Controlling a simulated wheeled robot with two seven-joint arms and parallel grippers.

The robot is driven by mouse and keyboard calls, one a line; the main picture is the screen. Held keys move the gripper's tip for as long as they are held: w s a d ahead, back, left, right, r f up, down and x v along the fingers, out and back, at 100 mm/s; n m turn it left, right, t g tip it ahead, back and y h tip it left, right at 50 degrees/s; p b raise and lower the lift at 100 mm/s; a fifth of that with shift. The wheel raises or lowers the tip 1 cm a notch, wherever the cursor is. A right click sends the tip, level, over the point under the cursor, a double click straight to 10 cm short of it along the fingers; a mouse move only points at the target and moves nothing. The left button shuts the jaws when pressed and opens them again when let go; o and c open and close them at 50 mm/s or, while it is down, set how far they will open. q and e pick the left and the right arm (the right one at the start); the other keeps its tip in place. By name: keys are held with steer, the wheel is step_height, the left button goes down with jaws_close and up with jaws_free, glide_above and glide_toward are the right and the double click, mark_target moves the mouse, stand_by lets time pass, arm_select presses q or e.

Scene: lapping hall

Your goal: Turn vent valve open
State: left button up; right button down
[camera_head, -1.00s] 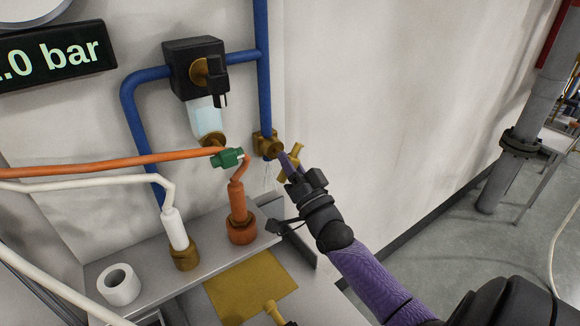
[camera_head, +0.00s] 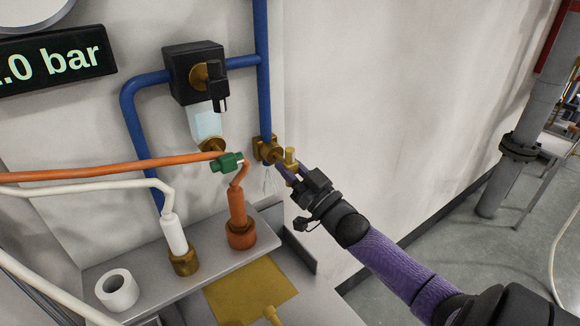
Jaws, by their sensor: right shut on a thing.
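The brass vent valve (camera_head: 267,149) sits on the wall at the lower end of the blue vertical pipe. Its yellow-brass handle (camera_head: 291,158) sticks out to the right, with one arm pointing up. My right gripper (camera_head: 287,168) is shut on the handle, reaching in from the lower right. Its fingers hide the lower part of the handle. My left gripper is not in view.
A black regulator (camera_head: 196,70) with a clear bowl is left of the valve. A green fitting (camera_head: 226,162) on the orange hose is close by on the left. A grey ledge (camera_head: 210,253) holds orange and white hose ends. Bare wall lies to the right.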

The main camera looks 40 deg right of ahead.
steer(key=shift+f, duration=0.1)
stand_by(0.3)
steer(key=c, duration=0.8)
jaws_free()
steer(key=shift+c, duration=0.2)
steer(key=o, duration=0.3)
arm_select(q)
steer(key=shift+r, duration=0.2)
arm_select(e)
steer(key=shift+o, duration=0.2)
steer(key=v, duration=1)
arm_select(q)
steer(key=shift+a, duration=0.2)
